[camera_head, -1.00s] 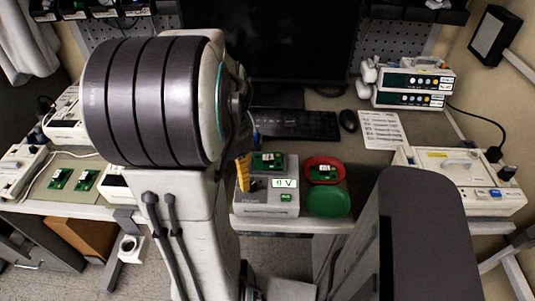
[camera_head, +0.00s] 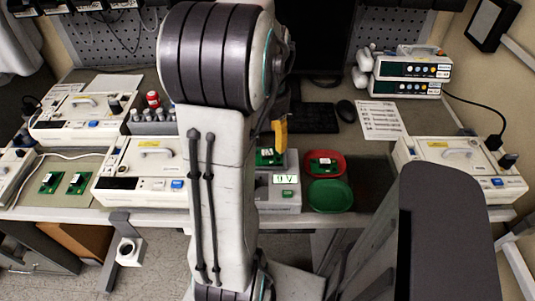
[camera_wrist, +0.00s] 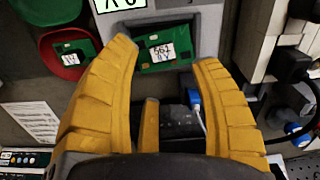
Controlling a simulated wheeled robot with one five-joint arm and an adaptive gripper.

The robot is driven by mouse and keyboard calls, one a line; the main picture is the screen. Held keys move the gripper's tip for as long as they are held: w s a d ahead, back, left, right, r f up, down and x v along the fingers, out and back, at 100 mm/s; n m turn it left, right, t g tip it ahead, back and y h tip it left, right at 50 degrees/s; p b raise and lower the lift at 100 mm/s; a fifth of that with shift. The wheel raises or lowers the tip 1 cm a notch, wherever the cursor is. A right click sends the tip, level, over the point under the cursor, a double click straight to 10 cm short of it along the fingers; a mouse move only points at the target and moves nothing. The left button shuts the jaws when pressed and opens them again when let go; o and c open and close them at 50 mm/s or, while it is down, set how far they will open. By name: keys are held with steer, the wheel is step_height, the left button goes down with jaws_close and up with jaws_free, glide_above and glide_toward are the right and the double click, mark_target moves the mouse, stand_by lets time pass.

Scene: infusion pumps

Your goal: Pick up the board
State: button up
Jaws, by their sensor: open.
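A green board (camera_head: 266,157) with a white label lies on top of the grey test box (camera_head: 262,198), whose display reads about 0 V. It shows in the wrist view (camera_wrist: 160,56) between the yellow fingertips. My gripper (camera_wrist: 165,52) is open, with a finger to each side of the board and nothing held. In the head view, one yellow finger (camera_head: 281,138) shows just above and beside the board; my arm hides the rest. Another green board (camera_head: 323,164) sits in the red bowl (camera_head: 341,173). Two more boards (camera_head: 50,183) (camera_head: 77,183) lie on the left mat.
A green bowl (camera_head: 329,194) stands in front of the red one. A white infusion pump (camera_head: 150,185) stands left of my arm and another (camera_head: 462,167) at right. A keyboard (camera_head: 313,118) and mouse (camera_head: 346,110) lie behind. Stacked pumps (camera_head: 405,78) stand at back right.

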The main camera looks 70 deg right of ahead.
mark_target(267, 151)
steer(key=shift+w+a+f, duration=0.1)
steer(key=shift+f, duration=1.2)
steer(key=shift+w+a+f, duration=0.1)
steer(key=shift+f, duration=1.15)
jaws_close()
